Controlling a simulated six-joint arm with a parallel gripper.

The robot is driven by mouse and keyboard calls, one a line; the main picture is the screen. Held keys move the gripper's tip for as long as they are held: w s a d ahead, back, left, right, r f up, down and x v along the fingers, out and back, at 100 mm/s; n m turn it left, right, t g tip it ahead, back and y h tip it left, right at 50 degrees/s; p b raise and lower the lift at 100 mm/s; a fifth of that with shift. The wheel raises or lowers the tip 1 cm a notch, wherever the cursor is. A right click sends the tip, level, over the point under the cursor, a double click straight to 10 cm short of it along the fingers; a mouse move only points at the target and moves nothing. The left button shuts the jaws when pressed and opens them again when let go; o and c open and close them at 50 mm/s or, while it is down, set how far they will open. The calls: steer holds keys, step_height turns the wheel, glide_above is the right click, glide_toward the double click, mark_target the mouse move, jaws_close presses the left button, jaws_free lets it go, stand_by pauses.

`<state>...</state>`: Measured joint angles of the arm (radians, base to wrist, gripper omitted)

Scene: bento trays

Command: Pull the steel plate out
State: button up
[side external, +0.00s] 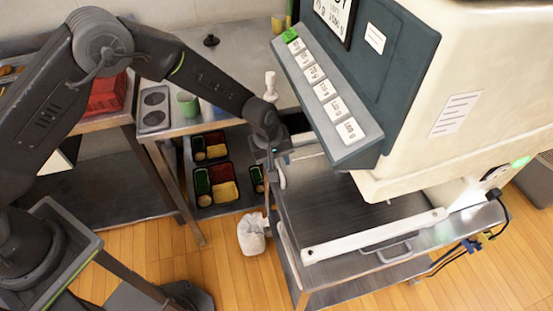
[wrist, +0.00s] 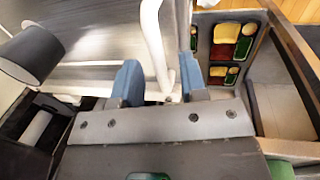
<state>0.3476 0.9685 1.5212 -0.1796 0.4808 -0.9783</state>
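The steel plate (side external: 335,200) is a flat grey sheet on the cart, partly hidden beneath the cream machine. A broad grey metal surface, probably the same plate, fills the upper left of the wrist view (wrist: 95,55). My gripper (side external: 281,160) is at the plate's left side, next to a white bar handle. In the wrist view the blue fingers of my gripper (wrist: 160,75) stand apart, with the white handle (wrist: 154,45) passing between them. I see gaps beside the handle, so the fingers do not look closed on it.
The machine (side external: 455,110) with its button panel (side external: 325,95) overhangs the plate. A white rail (side external: 375,237) runs along the cart's front. Bento trays (side external: 213,187) sit on a lower shelf, also in the wrist view (wrist: 232,35).

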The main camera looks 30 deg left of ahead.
steer(key=shift+f, duration=0.1)
steer(key=shift+c, duration=0.4)
jaws_close()
